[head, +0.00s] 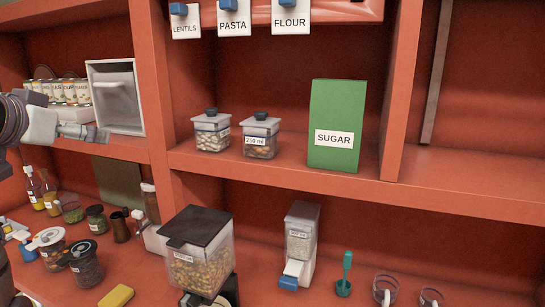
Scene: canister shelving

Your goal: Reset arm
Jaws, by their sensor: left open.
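My left gripper (88,132) reaches in from the left edge, in front of the upper shelf and the grey-white framed box. It is open, its grey fingers pointing right, and I see nothing between them. The fingers overlap the shelf edge in the picture; I cannot tell whether they touch it. My right gripper is not in view.
The red shelf (455,200) holds a green sugar box (336,110), two small canisters (211,133) and the framed box (117,95). Below stand a large black-lidded canister (200,265), a clear dispenser (300,235), jars and a yellow sponge (116,297). The shelf's right part is clear.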

